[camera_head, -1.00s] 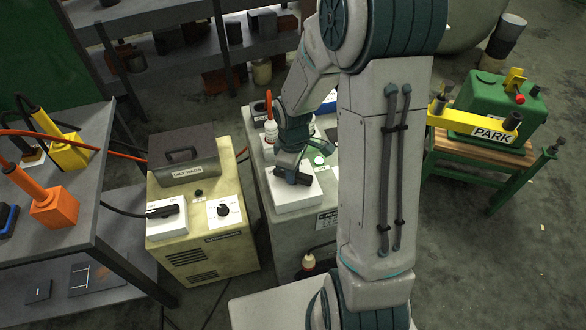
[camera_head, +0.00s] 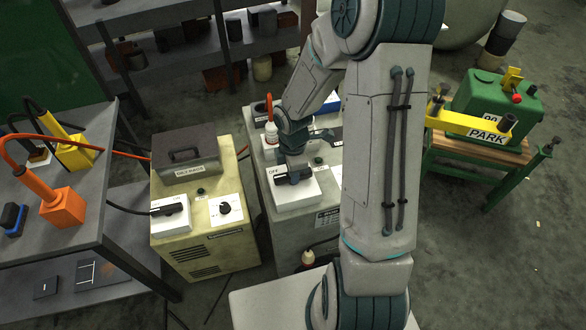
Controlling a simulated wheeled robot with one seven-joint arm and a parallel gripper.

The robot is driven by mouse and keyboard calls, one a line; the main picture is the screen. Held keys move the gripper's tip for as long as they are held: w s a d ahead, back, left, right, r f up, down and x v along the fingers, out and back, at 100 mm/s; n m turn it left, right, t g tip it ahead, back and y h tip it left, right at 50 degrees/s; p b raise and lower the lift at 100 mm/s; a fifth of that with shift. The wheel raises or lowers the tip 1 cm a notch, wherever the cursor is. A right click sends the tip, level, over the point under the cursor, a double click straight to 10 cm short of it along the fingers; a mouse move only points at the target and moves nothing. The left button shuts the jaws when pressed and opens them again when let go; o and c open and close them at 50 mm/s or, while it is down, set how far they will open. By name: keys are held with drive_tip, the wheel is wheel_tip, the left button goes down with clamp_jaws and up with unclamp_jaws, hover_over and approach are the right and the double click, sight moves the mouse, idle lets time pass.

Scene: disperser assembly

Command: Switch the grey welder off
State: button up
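The grey welder (camera_head: 288,227) stands in the middle, partly behind my arm. On its top front is a white switch box (camera_head: 297,197) with a dark lever (camera_head: 283,178) and a small "OFF" label at its left. My gripper (camera_head: 294,176) points down at this switch, over the right part of the lever. The lever's left end sticks out to the left of the gripper. The fingertips are small and dark against the lever, so I cannot tell whether they grip it or only touch it. The lever's exact angle is partly hidden.
A yellowish welder (camera_head: 203,245) with its own switch and a knob stands close on the left. A grey table (camera_head: 98,205) with orange and yellow blocks is at the far left. A green machine (camera_head: 497,105) with a yellow "PARK" bar stands on the right. Shelves are behind.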

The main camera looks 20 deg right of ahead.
idle(0.4)
drive_tip(key=o, duration=1)
wheel_tip(320, 180, up, 14)
drive_tip(key=shift+f+p, duration=0.1)
drive_tip(key=shift+p, duration=0.5)
drive_tip(key=shift+s+r+m+t, duration=0.55)
drive_tip(key=shift+s+r+m, duration=1.25)
drive_tip(key=shift+s+m, duration=1)
drive_tip(key=shift+s+r+m+t, duration=0.5)
drive_tip(key=shift+s+r+m, duration=1.55)
drive_tip(key=shift+m, duration=1.15)
drive_tip(key=shift+s+r+m+t, duration=0.55)
drive_tip(key=shift+s+r+m, duration=1)
drive_tip(key=shift+s+m, duration=1.35)
